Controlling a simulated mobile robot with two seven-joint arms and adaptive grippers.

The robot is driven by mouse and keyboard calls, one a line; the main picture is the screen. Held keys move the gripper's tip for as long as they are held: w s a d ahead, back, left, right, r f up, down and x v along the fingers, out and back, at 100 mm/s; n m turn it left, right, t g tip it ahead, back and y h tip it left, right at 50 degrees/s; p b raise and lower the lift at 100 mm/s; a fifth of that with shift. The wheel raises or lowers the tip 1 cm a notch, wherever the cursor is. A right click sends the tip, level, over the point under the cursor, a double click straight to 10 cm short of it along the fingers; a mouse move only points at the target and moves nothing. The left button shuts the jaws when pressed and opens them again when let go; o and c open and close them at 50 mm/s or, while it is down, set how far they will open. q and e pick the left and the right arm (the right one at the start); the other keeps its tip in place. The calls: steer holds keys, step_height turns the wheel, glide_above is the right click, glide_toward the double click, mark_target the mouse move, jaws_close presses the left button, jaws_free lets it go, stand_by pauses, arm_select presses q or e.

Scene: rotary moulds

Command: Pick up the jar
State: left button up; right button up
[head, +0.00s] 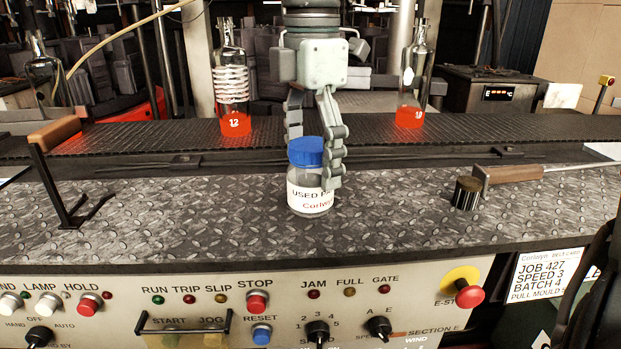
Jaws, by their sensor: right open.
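The jar (309,192) is a clear container with a blue lid (305,152) and a white label reading "USED" and "Corlwyn" in part. It stands upright on the diamond-plate metal bench in the middle of the head view. My right gripper (314,165) comes down from above with its fingers on either side of the jar's upper part. The right-hand finger overlaps the jar's right edge; the other shows partly behind the lid. The gripper is open, and I cannot tell whether a finger touches the jar. My left gripper is not in view.
Two bottles with red contents, one left (234,100) and one right (412,85), stand on the dark conveyor (350,134) behind. A bracket with a wooden handle (55,132) stands left. A control panel (120,290) is in front.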

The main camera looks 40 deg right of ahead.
mark_target(310, 177)
step_height(310, 177, down, 3)
steer(key=shift+w, duration=0.1)
steer(key=shift+c, duration=0.5)
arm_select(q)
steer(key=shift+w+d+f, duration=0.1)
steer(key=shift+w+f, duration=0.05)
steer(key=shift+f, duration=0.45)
arm_select(e)
steer(key=c, duration=1.2)
